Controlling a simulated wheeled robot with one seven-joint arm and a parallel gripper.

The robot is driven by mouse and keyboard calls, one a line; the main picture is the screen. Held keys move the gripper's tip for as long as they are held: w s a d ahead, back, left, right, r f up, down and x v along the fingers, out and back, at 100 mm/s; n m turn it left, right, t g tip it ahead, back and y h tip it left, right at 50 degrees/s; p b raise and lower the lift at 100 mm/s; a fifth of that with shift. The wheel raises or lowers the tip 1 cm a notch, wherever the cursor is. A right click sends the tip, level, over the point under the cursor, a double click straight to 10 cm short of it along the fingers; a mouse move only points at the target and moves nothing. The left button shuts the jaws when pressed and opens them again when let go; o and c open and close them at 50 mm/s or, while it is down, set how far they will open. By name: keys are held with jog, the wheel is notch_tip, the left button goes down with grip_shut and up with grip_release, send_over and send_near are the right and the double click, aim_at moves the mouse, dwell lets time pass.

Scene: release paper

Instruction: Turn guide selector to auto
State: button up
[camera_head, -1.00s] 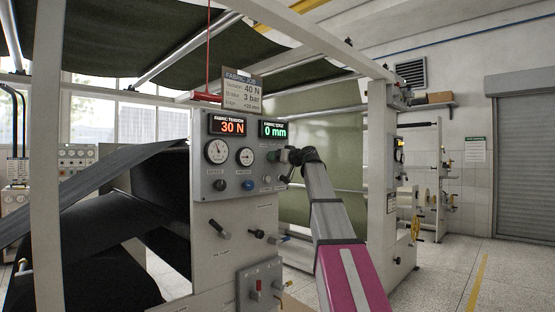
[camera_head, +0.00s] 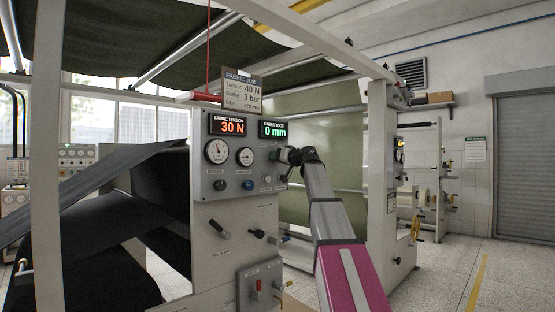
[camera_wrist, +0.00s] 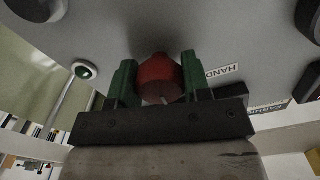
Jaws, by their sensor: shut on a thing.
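The control panel (camera_head: 206,180) is a grey box with gauges, knobs and two lit displays. In the wrist view a red selector knob (camera_wrist: 160,78) sits on the panel face, between the two green fingers of my gripper (camera_wrist: 158,84). My gripper is shut on this knob. A label reading "HAND" (camera_wrist: 224,73) is right beside the right finger. In the head view my gripper (camera_head: 287,156) reaches the panel's right side and hides the knob. An "AUTO" label cannot be made out.
The fabric tension display (camera_head: 233,126) reads 30 N and the green display (camera_head: 274,130) reads 0 mm. A job card (camera_head: 241,92) stands on top. Dark fabric (camera_head: 160,190) is at the left.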

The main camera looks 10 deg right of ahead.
jog(key=m, duration=0.4)
jog(key=shift+m, duration=1.7)
jog(key=o, duration=0.9)
jog(key=shift+o, duration=0.2)
jog(key=v, duration=1)
jog(key=shift+s+d, duration=0.25)
jog(key=shift+s, duration=0.05)
